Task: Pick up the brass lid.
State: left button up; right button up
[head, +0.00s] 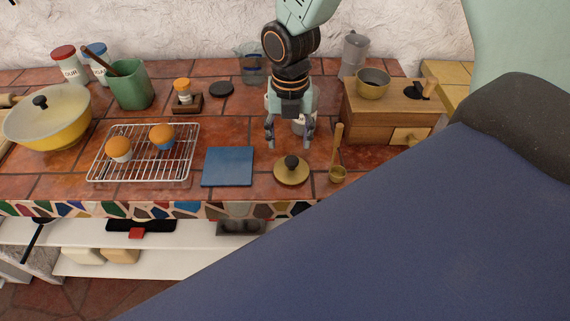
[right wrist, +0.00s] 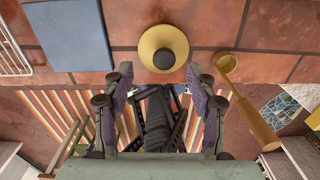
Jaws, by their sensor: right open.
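The brass lid (head: 291,172) lies flat on the tiled counter near its front edge, a round brass disc with a dark knob on top. In the right wrist view the lid (right wrist: 164,48) lies beyond my fingertips, apart from them. My right gripper (head: 289,142) points down above the counter, a little behind the lid in the head view. Its two fingers are spread with nothing between them; it also shows in the right wrist view (right wrist: 161,78). My left gripper is in neither view.
A blue square board (head: 228,167) lies left of the lid. A wire rack (head: 145,152) with two cupcakes stands further left. A wooden box (head: 383,121) carrying a brass pot (head: 373,84) stands at back right.

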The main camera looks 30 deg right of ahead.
aim_at(293, 159)
jog(key=f, duration=0.4)
jog(key=s+f, duration=0.1)
jog(key=f, duration=0.1)
jog(key=shift+s+d+f, duration=0.1)
jog(key=shift+f, duration=0.2)
jog(key=shift+a, duration=0.3)
jog(key=shift+s+d, duration=0.1)
jog(key=shift+d, duration=0.3)
jog(key=shift+c, duration=1)
jog(key=shift+f, duration=0.1)
jog(key=shift+c, duration=0.8)
jog(key=shift+w+a, duration=0.2)
jog(key=shift+a, duration=0.1)
jog(key=c, duration=0.5)
jog(key=shift+s, duration=0.1)
jog(key=shift+c, duration=1.2)
jog(key=shift+d, duration=0.3)
grip_shut()
